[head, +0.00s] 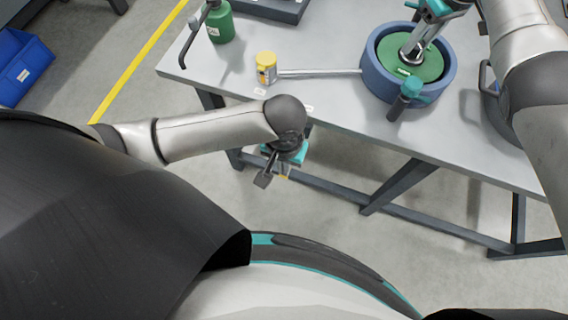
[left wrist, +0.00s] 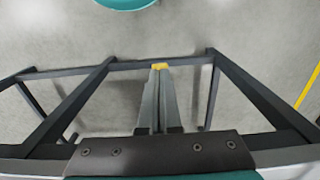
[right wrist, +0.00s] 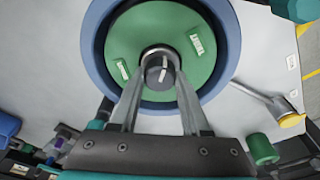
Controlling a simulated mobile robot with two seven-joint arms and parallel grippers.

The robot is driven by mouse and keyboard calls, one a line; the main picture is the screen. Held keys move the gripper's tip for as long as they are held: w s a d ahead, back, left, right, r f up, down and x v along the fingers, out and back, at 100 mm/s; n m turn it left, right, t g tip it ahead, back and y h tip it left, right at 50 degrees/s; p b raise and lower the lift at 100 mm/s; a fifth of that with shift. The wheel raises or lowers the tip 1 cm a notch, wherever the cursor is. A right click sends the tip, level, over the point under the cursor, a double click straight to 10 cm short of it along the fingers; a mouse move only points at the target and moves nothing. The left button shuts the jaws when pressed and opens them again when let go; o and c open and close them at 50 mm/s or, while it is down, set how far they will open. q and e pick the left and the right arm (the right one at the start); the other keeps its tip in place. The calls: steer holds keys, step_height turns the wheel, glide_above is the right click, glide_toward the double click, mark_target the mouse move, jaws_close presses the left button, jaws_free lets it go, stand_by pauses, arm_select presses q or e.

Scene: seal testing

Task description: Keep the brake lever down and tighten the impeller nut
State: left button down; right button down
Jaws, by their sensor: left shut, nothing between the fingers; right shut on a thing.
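A green impeller disc (head: 425,70) lies inside a round blue housing (head: 376,84) on the table; both also fill the upper right wrist view (right wrist: 120,45). My right gripper (head: 410,52) reaches down over the disc's centre and is shut on the round grey nut (right wrist: 158,68). Whether the nut is fully seated I cannot tell. My left gripper (head: 266,172) is shut and empty, low in front of the table edge, apart from the bar. Its closed fingers show in the left wrist view (left wrist: 160,95).
A green bottle (head: 219,24) and a grey tray (head: 270,8) are at the back left of the table (head: 330,105). A blue bin (head: 20,68) stands far left.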

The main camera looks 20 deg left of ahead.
steer(key=m, duration=0.4)
steer(key=shift+s+a+f+h, duration=0.1)
steer(key=shift+s+f+h, duration=0.1)
steer(key=shift+h, duration=0.1)
steer(key=m, duration=0.3)
steer(key=shift+m, duration=0.3)
steer(key=shift+c, duration=0.4)
jaws_free()
steer(key=shift+w+r, duration=0.1)
steer(key=shift+r, duration=0.1)
step_height(320, 180, up, 7)
